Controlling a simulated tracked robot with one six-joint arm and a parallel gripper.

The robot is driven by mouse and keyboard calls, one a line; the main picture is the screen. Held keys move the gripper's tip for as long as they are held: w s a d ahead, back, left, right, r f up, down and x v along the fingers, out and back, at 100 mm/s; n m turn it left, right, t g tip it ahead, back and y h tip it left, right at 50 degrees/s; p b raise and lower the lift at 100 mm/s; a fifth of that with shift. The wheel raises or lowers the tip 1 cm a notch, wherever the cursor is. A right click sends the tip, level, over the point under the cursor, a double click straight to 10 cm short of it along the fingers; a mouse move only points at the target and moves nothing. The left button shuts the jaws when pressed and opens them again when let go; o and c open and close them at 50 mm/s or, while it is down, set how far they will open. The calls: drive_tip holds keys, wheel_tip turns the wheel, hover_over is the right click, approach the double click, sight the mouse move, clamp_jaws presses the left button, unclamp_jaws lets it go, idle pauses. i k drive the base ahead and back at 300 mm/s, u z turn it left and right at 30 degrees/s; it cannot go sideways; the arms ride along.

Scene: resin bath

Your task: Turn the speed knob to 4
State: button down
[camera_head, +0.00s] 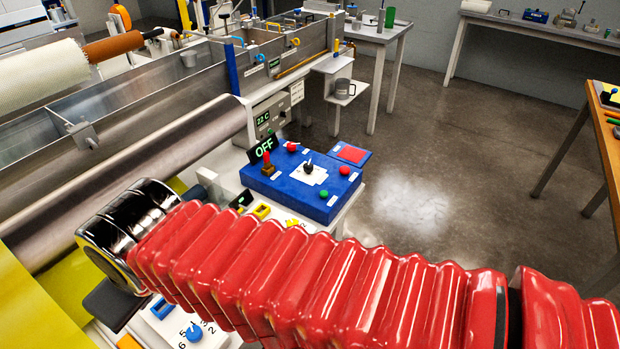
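A blue knob (193,333) sits on a white numbered dial plate (215,340) at the bottom left, partly cut off by the frame and partly hidden by my arm. Numerals such as 5 and 6 show around it; I cannot tell its exact setting. A black knob (308,167) stands on a white plate on the blue control box (325,208); its labels are too small to read. My red-sleeved arm crosses the lower picture. Below its chrome wrist, a dark block looks like part of my gripper (115,304), beside and left of the dial. Its fingertips are not clear.
The blue box also carries a red lever (267,160), red and green buttons, and a black OFF display (262,149). A steel roller (140,170) and bath trough lie to the left. A grey mug (344,88) stands on a small shelf. Open floor is at right.

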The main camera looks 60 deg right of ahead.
sight(308, 168)
drive_tip(key=z, duration=0.4)
drive_tip(key=k, duration=0.5)
drive_tip(key=z, duration=0.95)
drive_tip(key=k, duration=0.8)
drive_tip(key=z, duration=0.15)
drive_tip(key=i, duration=1.1)
drive_tip(key=z, duration=0.3)
drive_tip(key=k, duration=0.15)
drive_tip(key=u, duration=0.05)
